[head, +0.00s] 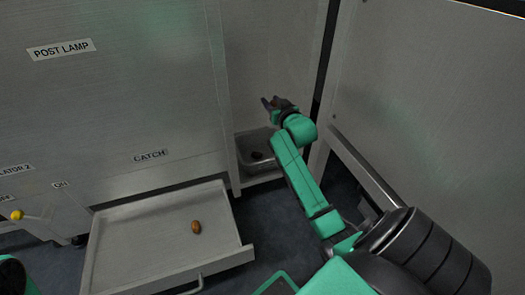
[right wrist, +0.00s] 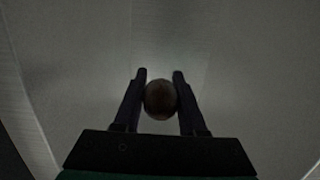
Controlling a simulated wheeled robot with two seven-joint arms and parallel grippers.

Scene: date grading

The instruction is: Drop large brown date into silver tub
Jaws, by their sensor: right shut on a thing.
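My right gripper (head: 271,103) is raised near the cabinet wall, above and slightly right of the silver tub. It is shut on a brown date (head: 277,103). In the right wrist view the date (right wrist: 160,99) sits between the two fingers of the right gripper (right wrist: 159,90) and looks dark and round. The silver tub (head: 252,141) stands low in the recess behind my right arm, with a dark item (head: 257,155) inside it. Part of the tub is hidden by the arm. My left gripper is out of view.
A pulled-out tray (head: 140,240) below the CATCH label holds one brown date (head: 196,227). A lever with a yellow knob (head: 17,215) is at far left. A grey panel (head: 430,110) stands close on the right of my arm.

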